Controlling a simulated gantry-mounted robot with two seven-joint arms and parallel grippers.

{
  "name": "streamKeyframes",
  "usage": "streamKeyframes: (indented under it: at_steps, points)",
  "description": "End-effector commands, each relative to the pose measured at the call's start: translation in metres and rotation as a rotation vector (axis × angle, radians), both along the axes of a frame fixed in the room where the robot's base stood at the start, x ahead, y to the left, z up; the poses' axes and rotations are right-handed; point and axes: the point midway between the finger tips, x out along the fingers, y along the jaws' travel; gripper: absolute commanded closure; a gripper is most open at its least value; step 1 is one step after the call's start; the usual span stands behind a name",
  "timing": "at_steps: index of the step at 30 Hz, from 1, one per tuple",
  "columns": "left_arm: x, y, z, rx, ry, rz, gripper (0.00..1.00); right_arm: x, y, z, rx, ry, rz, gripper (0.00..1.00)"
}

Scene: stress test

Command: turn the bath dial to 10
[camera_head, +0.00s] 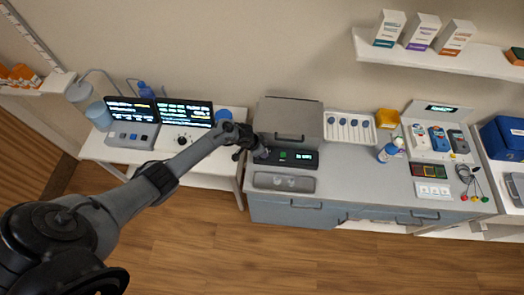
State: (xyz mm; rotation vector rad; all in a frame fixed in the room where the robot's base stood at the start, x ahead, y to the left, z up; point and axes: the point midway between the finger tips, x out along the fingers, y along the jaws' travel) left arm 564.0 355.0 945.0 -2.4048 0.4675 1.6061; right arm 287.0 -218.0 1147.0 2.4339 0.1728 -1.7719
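A grey lidded bath (291,112) stands on the left part of the grey counter. Its dark front panel (290,165) carries a green button (283,155) and a small green display (303,156), too small to read. My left arm reaches in from the lower left, and my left gripper (262,153) is at the left end of this panel. The dial is not distinguishable; the gripper may cover it. The fingers are too small and dark to show whether they are open or touching anything. My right gripper is not in view.
A metal tray (284,182) lies in front of the panel. Left is a white table with screens (186,113) and a dark knob (182,141). Right of the bath are a rack of spoon-like items (349,126), a blue bottle (387,152) and handheld meters (438,138). A shelf (480,62) hangs above.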

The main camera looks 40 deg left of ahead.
Motion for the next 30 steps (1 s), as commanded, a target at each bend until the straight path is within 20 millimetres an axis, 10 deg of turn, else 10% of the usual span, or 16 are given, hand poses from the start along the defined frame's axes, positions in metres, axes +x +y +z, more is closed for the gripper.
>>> streamKeyframes:
  at_steps: [15, 16, 20, 30]
  points:
    - [-0.0002, 0.0006, -0.0005, 0.002, 0.001, -0.021, 0.98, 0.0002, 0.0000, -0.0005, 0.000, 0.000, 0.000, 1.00]
    - [-0.0003, 0.0007, -0.0005, 0.002, 0.001, -0.021, 0.65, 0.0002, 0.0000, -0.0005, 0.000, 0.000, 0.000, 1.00]
    - [-0.0002, 0.0006, -0.0005, 0.002, 0.002, -0.020, 0.45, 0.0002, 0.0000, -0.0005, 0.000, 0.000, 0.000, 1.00]
    - [-0.0003, 0.0008, 0.0012, 0.001, 0.000, -0.020, 0.42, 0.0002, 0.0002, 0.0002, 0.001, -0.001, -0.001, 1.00]
